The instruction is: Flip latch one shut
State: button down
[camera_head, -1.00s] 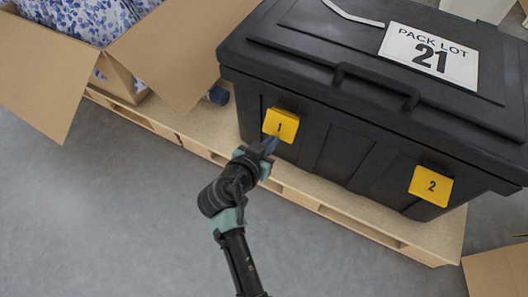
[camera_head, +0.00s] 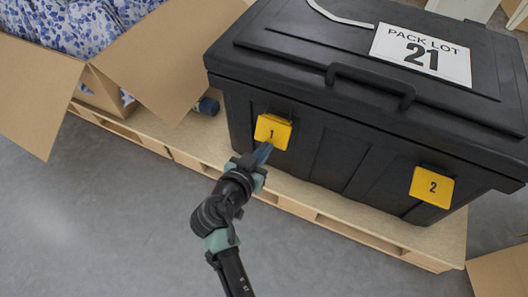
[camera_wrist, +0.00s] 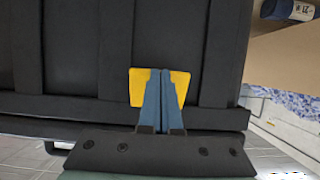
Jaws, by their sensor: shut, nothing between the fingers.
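Latch one, a yellow plate marked 1 (camera_head: 272,131), is on the front of the black chest (camera_head: 340,150) near its left end, just below the lid. Latch two, a yellow plate marked 2 (camera_head: 432,187), is on the same face to the right. My gripper (camera_head: 264,152) is shut and empty, its blue fingers at the lower edge of latch one. In the wrist view the closed fingers (camera_wrist: 160,98) lie in front of the yellow plate (camera_wrist: 136,86) and hide its middle. I cannot tell whether the tips touch it.
The chest stands on a wooden pallet (camera_head: 345,225). An open cardboard box (camera_head: 150,65) with blue-patterned packs is at the left. A dark blue cylinder (camera_head: 207,106) lies between box and chest. Another box (camera_head: 500,275) is at lower right. The grey floor in front is clear.

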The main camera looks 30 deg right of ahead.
jog(key=shift+w+d+f+b, duration=0.35)
jog(key=shift+f+b, duration=0.3)
jog(key=shift+b, duration=0.3)
jog(key=shift+w+d+f+b, duration=0.25)
jog(key=shift+d+f+b, duration=0.3)
jog(key=shift+b, duration=0.4)
jog(key=shift+f, duration=0.1)
jog(key=shift+a, duration=0.15)
